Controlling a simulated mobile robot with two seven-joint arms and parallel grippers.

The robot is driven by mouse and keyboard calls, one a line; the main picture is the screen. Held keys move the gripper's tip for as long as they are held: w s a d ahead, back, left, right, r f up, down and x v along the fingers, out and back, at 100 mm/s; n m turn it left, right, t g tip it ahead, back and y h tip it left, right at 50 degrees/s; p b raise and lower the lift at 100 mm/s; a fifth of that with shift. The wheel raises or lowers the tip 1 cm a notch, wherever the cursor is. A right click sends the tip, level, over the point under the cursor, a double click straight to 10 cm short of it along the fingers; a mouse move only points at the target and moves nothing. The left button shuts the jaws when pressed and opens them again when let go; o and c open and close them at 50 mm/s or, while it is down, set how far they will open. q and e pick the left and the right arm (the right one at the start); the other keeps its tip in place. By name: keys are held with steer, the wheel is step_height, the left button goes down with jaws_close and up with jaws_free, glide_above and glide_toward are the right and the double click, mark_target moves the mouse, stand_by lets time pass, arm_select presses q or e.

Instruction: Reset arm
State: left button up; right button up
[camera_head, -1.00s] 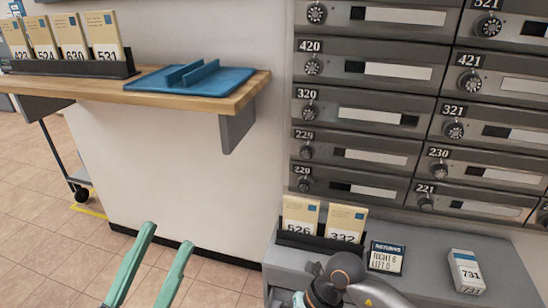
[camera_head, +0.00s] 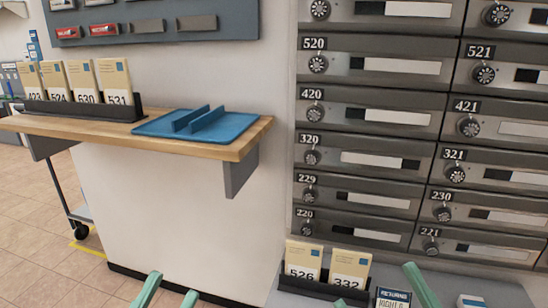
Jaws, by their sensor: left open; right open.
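My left gripper (camera_head: 170,293) shows at the bottom edge, left of centre. Its two green fingers are apart with nothing between them, in front of the white wall below the wooden shelf. My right gripper (camera_head: 421,285) shows at the bottom edge on the right. The rest of both arms is out of the picture.
A wooden shelf (camera_head: 218,143) carries a blue tray (camera_head: 225,128) and a black rack (camera_head: 85,108) of numbered cards. Grey mailboxes (camera_head: 385,120) fill the right. Cards 526 (camera_head: 302,262) and 332 (camera_head: 347,271) stand in a holder on a grey ledge, beside a sign (camera_head: 393,298).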

arm_select(q)
steer(key=w+a+f+n+g+y+p, duration=0.3)
steer(key=w+f+n+g+y+p, duration=0.45)
steer(key=p, duration=0.95)
arm_select(e)
steer(key=w+d+f+m+g+h, duration=0.2)
steer(key=w+f+m+g+h, duration=0.35)
steer(key=h, duration=0.35)
arm_select(q)
steer(key=s+a+f+n+g+y+p, duration=0.1)
steer(key=s+f+g+y+p, duration=0.3)
steer(key=s+p, duration=0.6)
steer(key=f+g+p, duration=0.1)
steer(key=p, duration=0.2)
steer(key=shift+s+a+f, duration=0.25)
steer(key=shift+s+a, duration=0.05)
steer(key=shift+s, duration=0.1)
arm_select(e)
steer(key=s+d+f+m+g+h, duration=0.2)
steer(key=s+f+m+g, duration=0.1)
steer(key=s+f+g, duration=0.4)
steer(key=shift+s+d+f+h, duration=0.2)
steer(key=shift+s+f+h, duration=0.1)
steer(key=shift+s, duration=0.55)
